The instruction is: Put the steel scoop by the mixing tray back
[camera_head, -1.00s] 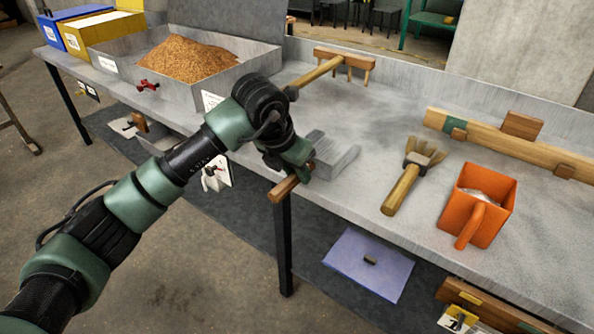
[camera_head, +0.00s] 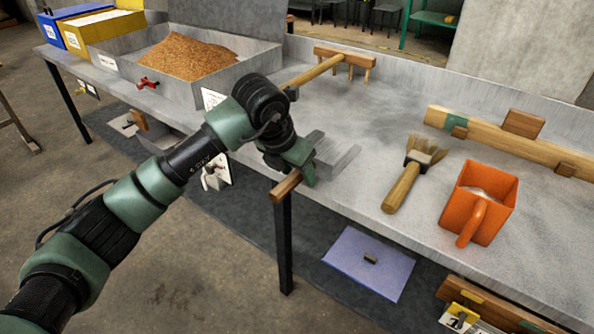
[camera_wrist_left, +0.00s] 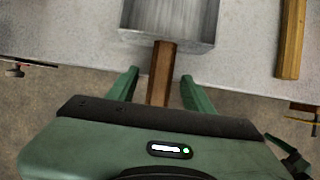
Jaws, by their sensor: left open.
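The steel scoop (camera_head: 338,156) lies at the front edge of the grey bench. Its wooden handle (camera_head: 285,187) sticks out past the edge. In the left wrist view the scoop's metal pan (camera_wrist_left: 170,18) is at the top, with the handle (camera_wrist_left: 161,72) pointing back towards my gripper. My left gripper (camera_head: 302,172) is open, with the handle between its two green fingers (camera_wrist_left: 159,84) and gaps visible on both sides. The arm hides part of the scoop in the head view. The metal mixing tray (camera_head: 262,72) holding brown grain stands at the back left.
A wooden rake (camera_head: 322,68) lies behind the scoop. A brush (camera_head: 403,186) and an orange scoop (camera_head: 478,203) lie to the right. A wooden rail (camera_head: 500,143) runs along the back right. Blue (camera_head: 52,30) and yellow (camera_head: 85,38) bins stand far left.

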